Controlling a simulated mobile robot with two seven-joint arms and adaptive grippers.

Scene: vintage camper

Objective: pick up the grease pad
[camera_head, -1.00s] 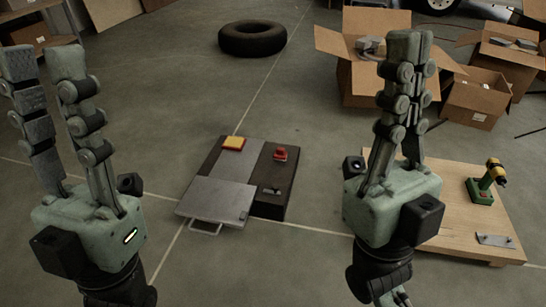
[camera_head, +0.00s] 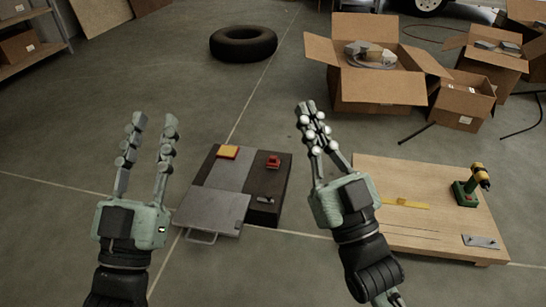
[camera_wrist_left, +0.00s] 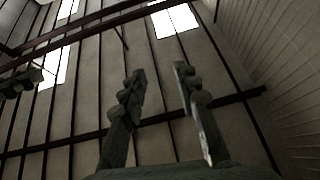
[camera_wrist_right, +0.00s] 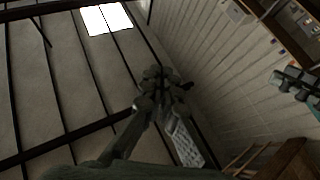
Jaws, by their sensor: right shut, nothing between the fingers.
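A small yellow-orange pad (camera_head: 228,152), which I take for the grease pad, lies on the far left part of a low dark box (camera_head: 272,180) on the floor. My left gripper (camera_head: 153,121) points up, open and empty, left of the box and apart from the pad. In the left wrist view its two fingers (camera_wrist_left: 159,72) stand apart. My right gripper (camera_head: 308,107) points up, shut and empty, right of the box. Its fingertips meet in the right wrist view (camera_wrist_right: 160,76). Both wrist views show mostly walls, not the pad.
The box also carries a red part (camera_head: 273,162) and a grey metal plate (camera_head: 213,211) with a handle. A wooden board (camera_head: 400,172) at right holds a green-yellow drill (camera_head: 469,190), a yellow strip and a metal plate. A tire (camera_head: 243,43) and open cartons (camera_head: 370,88) stand behind.

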